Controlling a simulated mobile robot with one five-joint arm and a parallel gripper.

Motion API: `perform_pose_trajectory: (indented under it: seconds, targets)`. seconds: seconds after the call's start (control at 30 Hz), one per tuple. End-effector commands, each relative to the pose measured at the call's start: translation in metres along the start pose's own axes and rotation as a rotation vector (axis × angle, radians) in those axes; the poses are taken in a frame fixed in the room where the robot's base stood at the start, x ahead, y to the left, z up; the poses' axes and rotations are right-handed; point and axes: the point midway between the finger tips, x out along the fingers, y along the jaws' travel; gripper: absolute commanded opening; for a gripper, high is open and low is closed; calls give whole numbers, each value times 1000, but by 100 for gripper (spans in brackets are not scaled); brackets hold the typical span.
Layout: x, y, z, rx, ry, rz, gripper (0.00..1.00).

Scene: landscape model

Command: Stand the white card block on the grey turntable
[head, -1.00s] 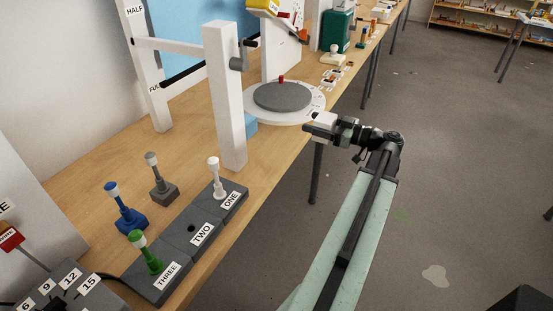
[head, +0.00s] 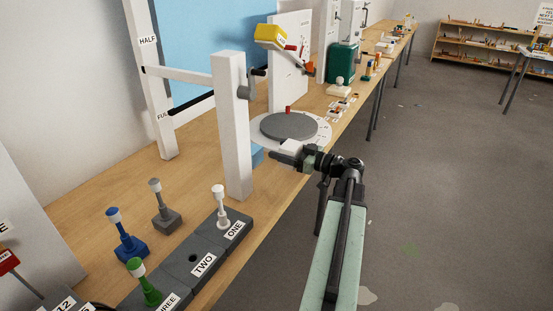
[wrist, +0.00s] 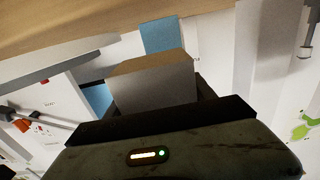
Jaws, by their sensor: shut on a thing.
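My gripper (head: 286,155) is shut on the white card block (head: 292,147), which shows just above the dark fingers. In the wrist view the block (wrist: 150,85) fills the space between the jaws, with a tan-looking top face. The grey turntable (head: 289,127) is a round disc on a white ring base marked at its rim, with a red peg (head: 288,110) at its far side. In the head view the block overlaps the near edge of the white ring, in front of the grey disc. I cannot tell its height above the ring.
A white post (head: 232,130) with a dark knob stands left of the turntable. A light blue block (head: 257,155) sits between post and gripper. A tall white panel (head: 290,60) with a yellow box rises behind the turntable. Colored pegs stand on the near table.

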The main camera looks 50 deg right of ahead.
Motion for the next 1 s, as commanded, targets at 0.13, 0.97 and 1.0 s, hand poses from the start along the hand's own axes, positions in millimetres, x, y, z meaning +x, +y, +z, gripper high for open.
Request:
perform_pose_trajectory:
  seconds: [0.13, 0.97, 1.0]
  targets:
    - [3, 0, 0, 0, 0, 0, 25]
    - [26, -4, 38, 0, 0, 0, 85]
    - [26, -4, 38, 0, 0, 0, 85]
